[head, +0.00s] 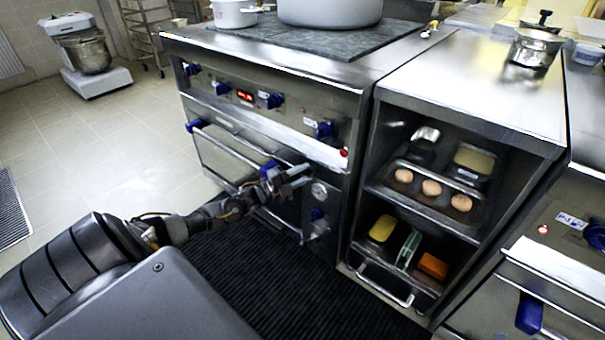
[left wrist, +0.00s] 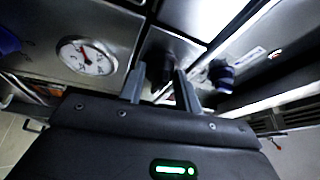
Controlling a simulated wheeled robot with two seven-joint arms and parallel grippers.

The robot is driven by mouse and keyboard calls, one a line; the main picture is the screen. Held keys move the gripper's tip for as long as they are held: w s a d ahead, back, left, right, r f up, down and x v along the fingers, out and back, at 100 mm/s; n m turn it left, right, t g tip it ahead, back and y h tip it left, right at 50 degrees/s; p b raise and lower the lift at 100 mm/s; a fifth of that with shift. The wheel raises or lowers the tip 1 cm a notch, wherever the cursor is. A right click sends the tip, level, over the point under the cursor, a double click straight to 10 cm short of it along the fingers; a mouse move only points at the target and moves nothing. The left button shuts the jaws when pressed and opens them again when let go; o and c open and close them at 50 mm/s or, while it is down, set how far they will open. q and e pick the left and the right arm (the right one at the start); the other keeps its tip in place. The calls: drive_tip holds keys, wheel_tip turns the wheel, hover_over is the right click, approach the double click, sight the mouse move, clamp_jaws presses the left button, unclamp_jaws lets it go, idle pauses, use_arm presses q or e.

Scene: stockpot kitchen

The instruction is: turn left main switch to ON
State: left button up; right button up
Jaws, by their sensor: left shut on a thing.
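The left main switch seems to be the blue knob (head: 325,129) high on the right end of the oven front, with a white label and a red light close by. My left gripper (head: 293,178) appears below and left of this knob in the head view, apart from it, by the right end of the oven door handle (head: 232,147). In the left wrist view, my left gripper's fingers (left wrist: 161,90) stand either side of a dark thing (left wrist: 160,72) that I cannot make out. A blue knob (left wrist: 222,75) lies right of the fingers. My right gripper is out of view.
A round gauge (head: 319,190) and a lower blue knob (head: 318,214) are close to the gripper. An open shelf unit (head: 366,240) with eggs and other items stands to the right. Another blue knob (head: 596,232) is at the far right. Dark matting (head: 270,290) covers the floor.

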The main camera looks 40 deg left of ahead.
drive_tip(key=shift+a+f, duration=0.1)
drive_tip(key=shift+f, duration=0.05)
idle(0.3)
use_arm(q)
drive_tip(key=o, duration=1)
drive_tip(key=shift+p+v, duration=0.9)
drive_tip(key=shift+v, duration=4.5)
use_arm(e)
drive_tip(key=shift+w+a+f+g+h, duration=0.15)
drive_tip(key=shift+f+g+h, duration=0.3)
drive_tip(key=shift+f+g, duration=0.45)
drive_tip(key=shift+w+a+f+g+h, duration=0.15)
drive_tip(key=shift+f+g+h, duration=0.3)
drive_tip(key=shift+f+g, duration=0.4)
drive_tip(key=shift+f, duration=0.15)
